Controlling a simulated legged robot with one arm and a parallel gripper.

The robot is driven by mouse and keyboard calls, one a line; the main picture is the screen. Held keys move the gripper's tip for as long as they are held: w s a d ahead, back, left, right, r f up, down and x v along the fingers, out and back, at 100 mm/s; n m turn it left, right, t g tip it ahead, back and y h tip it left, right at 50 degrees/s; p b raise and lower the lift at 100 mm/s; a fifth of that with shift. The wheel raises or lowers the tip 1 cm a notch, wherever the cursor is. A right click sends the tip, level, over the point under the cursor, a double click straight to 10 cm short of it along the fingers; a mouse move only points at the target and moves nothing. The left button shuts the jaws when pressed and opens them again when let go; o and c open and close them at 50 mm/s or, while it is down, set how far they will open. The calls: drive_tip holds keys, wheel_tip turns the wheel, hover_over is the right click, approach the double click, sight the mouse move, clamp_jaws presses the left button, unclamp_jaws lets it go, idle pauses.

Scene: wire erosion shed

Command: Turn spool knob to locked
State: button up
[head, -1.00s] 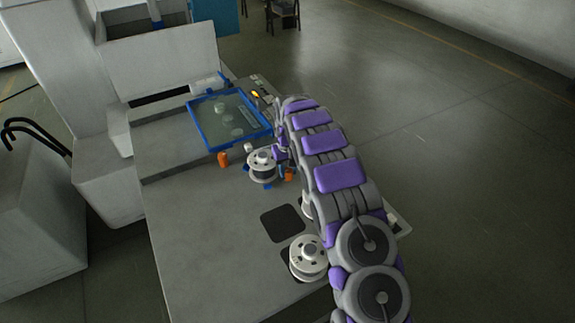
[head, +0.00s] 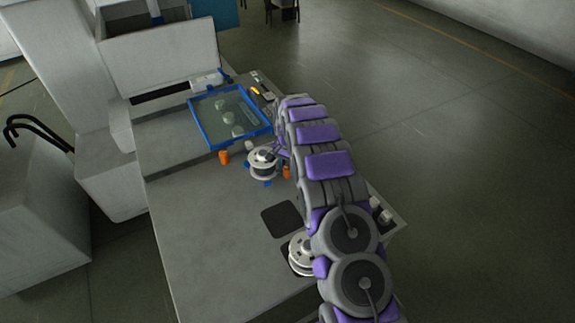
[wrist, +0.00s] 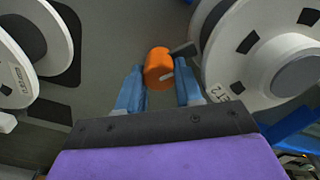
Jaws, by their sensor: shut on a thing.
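An orange knob (wrist: 158,66) with a small white mark stands between the two blue fingers of my gripper (wrist: 160,74) in the wrist view. The gripper is shut on the knob. A white spool (wrist: 262,55) is close on the right of the knob in that view. In the head view the same orange knob (head: 287,171) shows just right of the white spool (head: 263,165) on the grey table. My arm hides most of the gripper there. I cannot tell which setting the white mark points at.
A second orange knob (head: 224,157) stands left of the spool. A blue-framed tray (head: 207,128) lies behind it. Another white spool (head: 299,254) sits near the front, partly behind my arm. The grey tabletop (head: 200,215) is bare at the left front.

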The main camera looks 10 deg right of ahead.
drive_tip(key=shift+w+r+m, duration=0.1)
drive_tip(key=shift+w+m, duration=0.05)
drive_tip(key=shift+m, duration=0.45)
drive_tip(key=o, duration=0.8)
drive_tip(key=shift+o, duration=1.2)
